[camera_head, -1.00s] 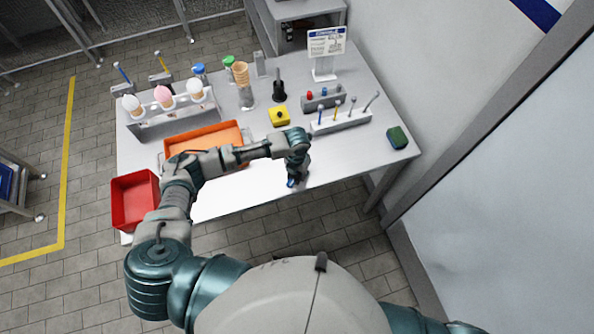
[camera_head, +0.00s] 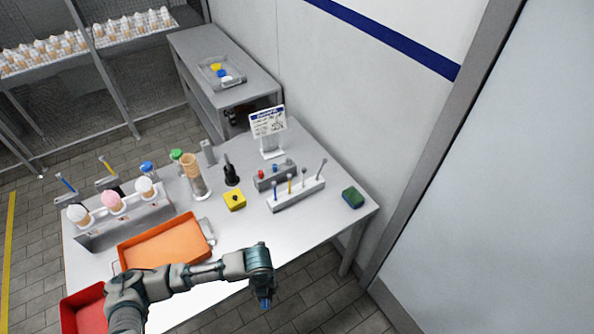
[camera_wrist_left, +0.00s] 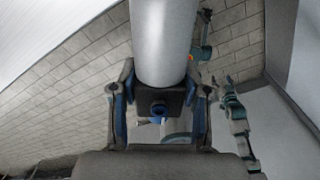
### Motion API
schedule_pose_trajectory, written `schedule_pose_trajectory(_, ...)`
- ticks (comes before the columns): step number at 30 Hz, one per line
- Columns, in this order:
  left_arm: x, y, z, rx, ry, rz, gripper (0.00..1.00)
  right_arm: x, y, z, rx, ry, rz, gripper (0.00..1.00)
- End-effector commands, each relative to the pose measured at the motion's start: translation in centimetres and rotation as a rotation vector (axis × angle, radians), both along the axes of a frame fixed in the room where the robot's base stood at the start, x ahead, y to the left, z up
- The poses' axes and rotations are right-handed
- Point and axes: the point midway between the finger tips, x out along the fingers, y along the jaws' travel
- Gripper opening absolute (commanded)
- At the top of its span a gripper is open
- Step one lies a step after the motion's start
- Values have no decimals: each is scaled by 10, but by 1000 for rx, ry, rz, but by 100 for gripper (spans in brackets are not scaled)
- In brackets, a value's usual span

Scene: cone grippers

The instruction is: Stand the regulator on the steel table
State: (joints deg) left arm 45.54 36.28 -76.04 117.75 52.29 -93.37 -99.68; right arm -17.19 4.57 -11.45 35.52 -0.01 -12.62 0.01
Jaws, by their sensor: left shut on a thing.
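In the left wrist view, my left gripper (camera_wrist_left: 160,115) is shut on a part with a black block, a blue round port and a wide silver cylinder, apparently the regulator (camera_wrist_left: 163,45). The fingers lie on both sides of the black block. In the head view, my left gripper (camera_head: 264,299) hangs past the front edge of the near grey metal table (camera_head: 205,288); the held part can hardly be made out there. Another grey metal table (camera_head: 190,45) stands behind. I cannot tell which is the steel table.
The near table holds an orange tray (camera_head: 165,242), a cone rack (camera_head: 125,222), a yellow box (camera_head: 234,200), a tool rack (camera_head: 297,195), a green sponge (camera_head: 353,197) and a sign (camera_head: 268,122). The back table bears a tray (camera_head: 230,83). A wall (camera_head: 390,110) is at right.

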Motion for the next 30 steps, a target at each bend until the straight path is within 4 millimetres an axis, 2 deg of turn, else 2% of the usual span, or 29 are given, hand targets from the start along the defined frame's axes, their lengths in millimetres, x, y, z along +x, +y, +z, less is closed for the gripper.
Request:
schedule_pose_trajectory(9, 52, 31, 39, 0, -6, 956, 2, 0, -1, 0, -1, 0, 0, 70)
schedule_pose_trajectory(21, 105, 66, 102, -4, -4, 2187, 2, 0, -1, 0, -1, 0, 0, 70)
schedule_pose_trajectory(27, 122, 79, 132, -4, -2, 2706, 2, 0, -1, 0, -1, 0, 0, 70)
schedule_pose_trajectory(30, 127, 84, 142, -1, -2, 2881, 2, 0, 0, 0, -1, -1, 0, 70)
